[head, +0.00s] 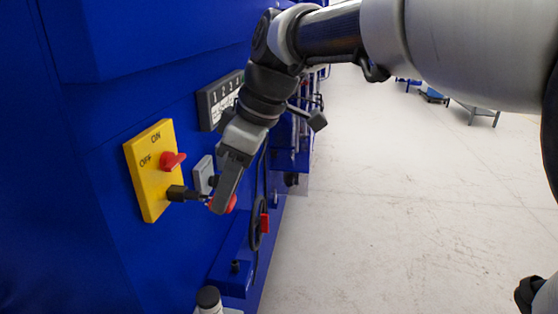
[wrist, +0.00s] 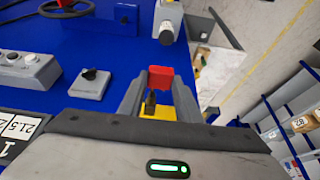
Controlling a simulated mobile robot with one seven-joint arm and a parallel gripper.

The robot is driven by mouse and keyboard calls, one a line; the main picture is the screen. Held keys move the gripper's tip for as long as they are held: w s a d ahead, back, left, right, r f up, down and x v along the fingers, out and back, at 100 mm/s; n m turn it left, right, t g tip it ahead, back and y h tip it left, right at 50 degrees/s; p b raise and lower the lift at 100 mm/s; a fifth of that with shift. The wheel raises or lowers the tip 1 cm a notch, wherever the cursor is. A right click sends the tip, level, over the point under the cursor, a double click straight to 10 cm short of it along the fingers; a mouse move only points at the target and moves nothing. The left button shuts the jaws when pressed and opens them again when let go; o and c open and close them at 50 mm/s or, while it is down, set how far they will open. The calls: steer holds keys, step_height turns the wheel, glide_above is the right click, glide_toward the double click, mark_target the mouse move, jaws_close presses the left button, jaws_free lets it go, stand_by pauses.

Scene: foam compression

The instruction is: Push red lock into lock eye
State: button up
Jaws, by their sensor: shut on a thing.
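A yellow switch panel (head: 150,168) with ON and OFF labels and a red rotary handle (head: 172,160) is on the blue machine wall. A black piece (head: 181,193), probably the lock eye, sticks out at its lower right. My gripper (head: 222,195) is just right of this piece, shut on the red lock (head: 231,204), which is partly hidden by a finger. In the wrist view the red lock (wrist: 160,75) shows between my fingertips. A small dark piece (wrist: 150,103) and a yellow patch (wrist: 157,112) show between the fingers. I cannot tell whether lock and eye touch.
A grey box (head: 203,174) with a black knob is close behind my gripper. A numbered panel (head: 220,98) is above. A black cable and handwheel (head: 257,222) hang to the right. A black-capped cylinder (head: 208,299) stands below. The floor (head: 400,210) at right is open.

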steer(key=shift+a, duration=0.85)
steer(key=o, duration=1.2)
steer(key=shift+d, duration=0.1)
steer(key=shift+s+d+b, duration=0.2)
steer(key=shift+d+b, duration=0.45)
steer(key=shift+d, duration=2.25)
